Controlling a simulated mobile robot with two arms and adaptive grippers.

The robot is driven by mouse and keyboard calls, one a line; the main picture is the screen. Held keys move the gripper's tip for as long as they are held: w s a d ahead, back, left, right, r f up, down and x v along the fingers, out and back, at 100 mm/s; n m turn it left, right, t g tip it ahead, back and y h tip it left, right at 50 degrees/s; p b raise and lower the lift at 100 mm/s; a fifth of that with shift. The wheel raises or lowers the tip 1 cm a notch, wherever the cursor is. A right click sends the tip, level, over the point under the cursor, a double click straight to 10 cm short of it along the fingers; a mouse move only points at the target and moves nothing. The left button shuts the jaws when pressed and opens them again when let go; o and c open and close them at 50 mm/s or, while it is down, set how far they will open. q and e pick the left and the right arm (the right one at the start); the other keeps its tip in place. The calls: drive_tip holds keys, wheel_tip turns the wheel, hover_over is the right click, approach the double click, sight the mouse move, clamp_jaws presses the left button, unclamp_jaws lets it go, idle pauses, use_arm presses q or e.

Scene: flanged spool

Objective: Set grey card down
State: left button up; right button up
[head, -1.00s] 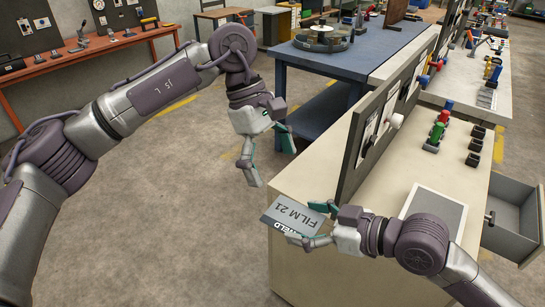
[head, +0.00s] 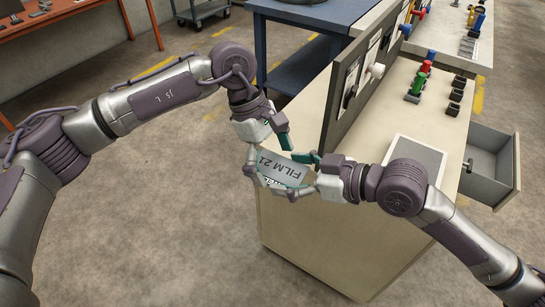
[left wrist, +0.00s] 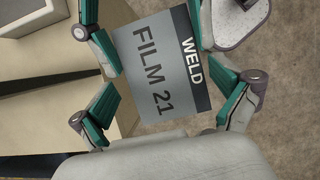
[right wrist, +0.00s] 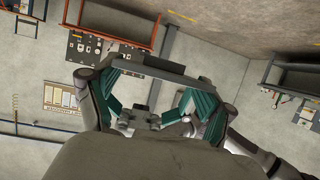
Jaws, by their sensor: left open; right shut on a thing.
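The grey card (head: 285,170), printed FILM 21 with a dark WELD band, is held in the air in front of the cream cabinet. My right gripper (head: 305,176) is shut on its right side. My left gripper (head: 268,158) is open at the card's left side. In the left wrist view the card's printed face (left wrist: 158,75) lies ahead between the open left fingers; I cannot tell whether they touch it. In the right wrist view the card (right wrist: 155,68) shows nearly edge-on between the right fingers. A grey, pale-bordered panel (head: 418,155) lies on the cabinet top.
The cream cabinet (head: 330,235) has an open drawer (head: 490,180) at its right. An upright board with switches (head: 350,90) stands along its left edge. Coloured and black parts (head: 418,85) stand farther back on top. A blue table (head: 300,15) stands behind. The floor at left is clear.

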use_arm(q)
drive_tip(key=c, duration=1)
drive_tip(key=shift+c, duration=0.6)
use_arm(e)
drive_tip(key=o, duration=1)
